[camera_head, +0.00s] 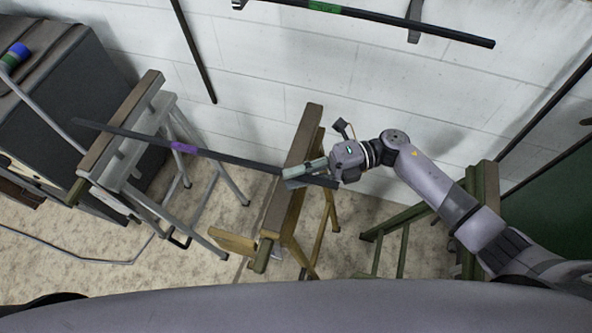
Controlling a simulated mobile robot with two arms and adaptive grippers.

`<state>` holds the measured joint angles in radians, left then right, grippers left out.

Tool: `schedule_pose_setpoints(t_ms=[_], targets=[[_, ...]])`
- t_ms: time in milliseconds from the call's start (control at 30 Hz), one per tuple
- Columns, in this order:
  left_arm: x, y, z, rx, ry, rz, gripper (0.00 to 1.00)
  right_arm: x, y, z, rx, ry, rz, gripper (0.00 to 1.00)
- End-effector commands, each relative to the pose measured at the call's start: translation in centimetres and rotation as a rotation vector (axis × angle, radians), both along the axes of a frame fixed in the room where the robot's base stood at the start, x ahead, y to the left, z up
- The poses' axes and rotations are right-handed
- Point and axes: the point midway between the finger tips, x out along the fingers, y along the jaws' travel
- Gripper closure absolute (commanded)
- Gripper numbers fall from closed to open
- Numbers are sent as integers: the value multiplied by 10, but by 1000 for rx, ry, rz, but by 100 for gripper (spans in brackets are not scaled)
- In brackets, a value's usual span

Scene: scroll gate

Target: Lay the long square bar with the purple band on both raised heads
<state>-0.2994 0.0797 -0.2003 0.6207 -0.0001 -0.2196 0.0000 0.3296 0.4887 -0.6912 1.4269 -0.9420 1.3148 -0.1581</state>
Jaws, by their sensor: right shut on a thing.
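The long dark square bar (232,160) with the purple band (184,148) spans from the left trestle to the right trestle. It crosses over the grey trestle's raised head (140,98) at left and the wooden trestle's raised head (303,136) at right. I cannot tell whether it touches either head. Its left end sticks out past the left head. My right gripper (304,174) is shut on the bar's right end, just right of the right head. My left gripper is not in view.
A dark cabinet (62,115) stands behind the left trestle, with a blue-and-green-banded bar (18,52) near it. A green-banded bar (420,27) is on brackets on the white wall. A green stand (393,235) is below my right arm. Bare floor lies between the trestles.

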Motion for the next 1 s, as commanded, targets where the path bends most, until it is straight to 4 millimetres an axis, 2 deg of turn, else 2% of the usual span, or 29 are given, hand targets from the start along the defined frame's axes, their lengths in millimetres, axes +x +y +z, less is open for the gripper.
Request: schedule_pose_setpoints(t_ms=[33, 367, 1000], targets=[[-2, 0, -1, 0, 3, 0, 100, 1, 1, 5, 14, -8, 1, 100], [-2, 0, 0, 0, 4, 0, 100, 1, 1, 5, 13, -8, 1, 100], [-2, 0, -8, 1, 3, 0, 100, 1, 1, -2, 13, -8, 1, 100]])
